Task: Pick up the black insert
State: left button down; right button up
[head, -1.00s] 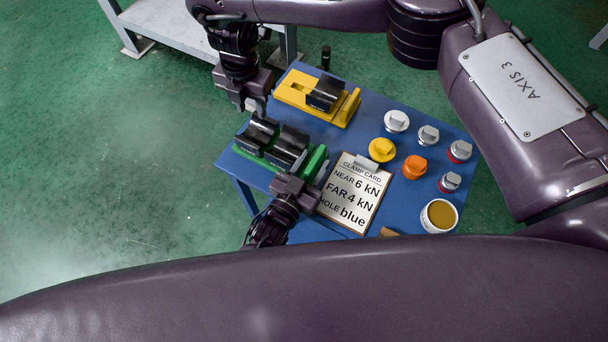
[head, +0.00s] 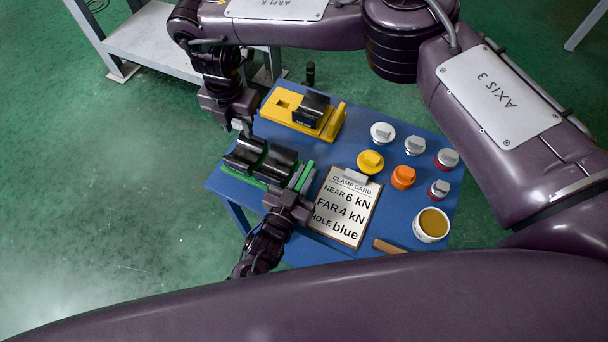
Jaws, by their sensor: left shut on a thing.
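A green vise (head: 234,173) stands at the left of the blue table. Two black inserts, one left (head: 243,153) and one right (head: 277,163), sit side by side on it. Another black insert (head: 311,108) sits in the yellow vise (head: 284,104) behind. My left gripper (head: 302,178) is at the right end of the green vise, its grey fingers shut on a green part there. My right gripper (head: 242,128) is above the back of the left black insert, pointing down. Its fingertips are too small to tell whether they are apart or touch the insert.
A clamp card (head: 345,206) lies right of the green vise. Yellow (head: 370,162), orange (head: 403,177), grey and white knob-like pieces and a white tub (head: 431,225) stand on the table's right. A small black cylinder (head: 310,73) is behind the yellow vise.

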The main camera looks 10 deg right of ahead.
jog(key=o, duration=0.6)
jog(key=shift+s, duration=0.1)
jog(key=shift+o, duration=1.4)
jog(key=shift+s+a+f+n, duration=0.2)
jog(key=shift+a+f+n, duration=0.05)
jog(key=shift+f+n, duration=0.05)
jog(key=o, duration=0.5)
jog(key=s+a+n+y, duration=0.1)
jog(key=n, duration=0.1)
jog(key=s+a+f+n+y, duration=0.1)
jog(key=n+y, duration=0.1)
jog(key=s+a+f+n+y, duration=0.1)
jog(key=n, duration=0.1)
jog(key=shift+s+a+f+y, duration=0.25)
jog(key=shift+s+y, duration=0.05)
jog(key=n+t+y, duration=0.3)
jog(key=n+t, duration=0.2)
jog(key=n, duration=0.5)
send_near(243, 153)
jog(key=v, duration=0.2)
jog(key=shift+s+d+r, duration=0.1)
jog(key=shift+r, duration=0.35)
jog(key=shift+f, duration=0.15)
jog(key=x, duration=0.6)
jog(key=shift+x, duration=2.75)
